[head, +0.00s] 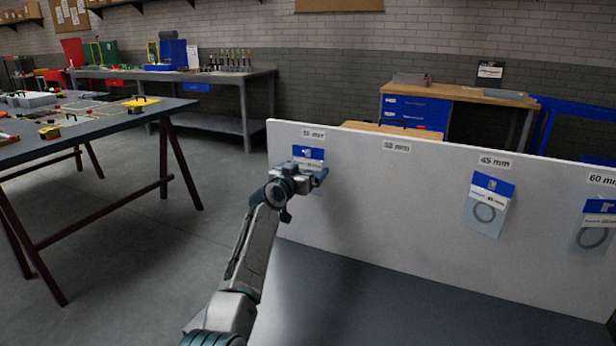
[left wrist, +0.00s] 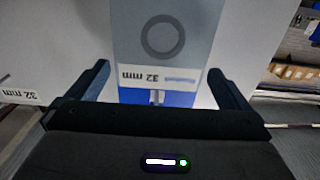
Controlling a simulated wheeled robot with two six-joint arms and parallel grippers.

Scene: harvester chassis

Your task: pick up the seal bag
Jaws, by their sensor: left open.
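A seal bag hangs on the white board under the leftmost label, with its blue header (head: 308,153) showing in the head view just behind my left gripper (head: 318,178). In the left wrist view the picture is upside down, and the clear bag (left wrist: 162,40) shows a dark ring, a "32 mm" label and a blue header. My left gripper also shows there (left wrist: 157,70), with its two fingers open, one on each side of the bag. Whether either finger touches the bag, I cannot tell. My right gripper is not in view.
The white board (head: 400,215) stands upright on a dark table (head: 400,310). Two more seal bags hang under the 45 mm label (head: 488,203) and the 60 mm label (head: 595,227). No bag hangs under the second label (head: 397,146). The dark tabletop before the board looks clear.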

